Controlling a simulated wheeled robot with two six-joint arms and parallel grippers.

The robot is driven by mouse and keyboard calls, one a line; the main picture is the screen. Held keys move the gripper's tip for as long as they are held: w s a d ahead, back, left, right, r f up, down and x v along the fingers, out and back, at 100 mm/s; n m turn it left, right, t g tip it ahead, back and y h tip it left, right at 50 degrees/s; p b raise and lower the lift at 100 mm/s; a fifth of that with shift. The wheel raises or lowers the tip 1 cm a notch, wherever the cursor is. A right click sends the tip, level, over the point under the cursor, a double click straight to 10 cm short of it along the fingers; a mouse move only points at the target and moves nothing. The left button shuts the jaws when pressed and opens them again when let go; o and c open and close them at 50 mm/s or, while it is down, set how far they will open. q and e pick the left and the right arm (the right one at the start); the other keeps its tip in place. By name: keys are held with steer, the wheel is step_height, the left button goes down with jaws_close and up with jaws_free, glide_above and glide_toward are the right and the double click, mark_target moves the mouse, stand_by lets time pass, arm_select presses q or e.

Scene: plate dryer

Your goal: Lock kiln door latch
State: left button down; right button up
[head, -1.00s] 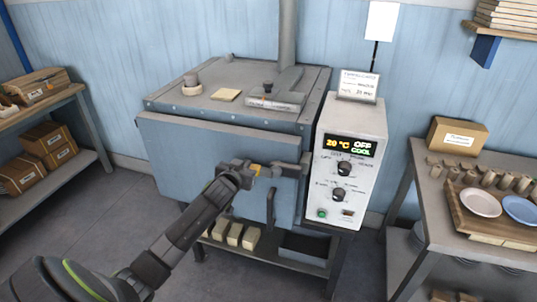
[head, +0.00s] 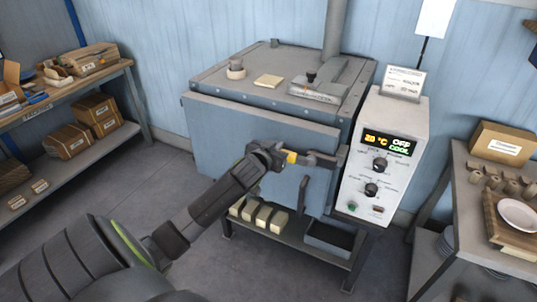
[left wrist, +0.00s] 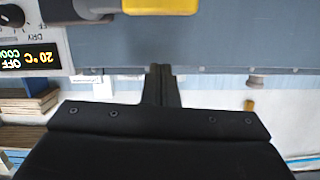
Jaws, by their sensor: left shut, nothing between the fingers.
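The blue-grey kiln door (head: 235,135) stands closed against the kiln front in the head view. Its latch is a dark grey bar (head: 322,160) lying about level at the door's right edge, with a yellow piece (head: 290,157) at its left end. A dark vertical handle (head: 303,193) hangs below it. My left gripper (head: 272,153) is at the left of the yellow piece; in the head view I cannot tell if they touch. In the left wrist view the shut, empty fingers (left wrist: 160,85) are apart from the yellow piece (left wrist: 160,6). My right gripper is not in view.
A control box (head: 385,155) right of the kiln reads 20 °C, OFF, COOL. Shelves with boxes (head: 95,110) stand left, and a table with a plate (head: 518,214) stands right. Blocks (head: 262,216) lie under the kiln. The floor at left is clear.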

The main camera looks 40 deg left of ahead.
arm_select(q)
steer(key=shift+b+v, duration=0.55)
steer(key=shift+v, duration=2.35)
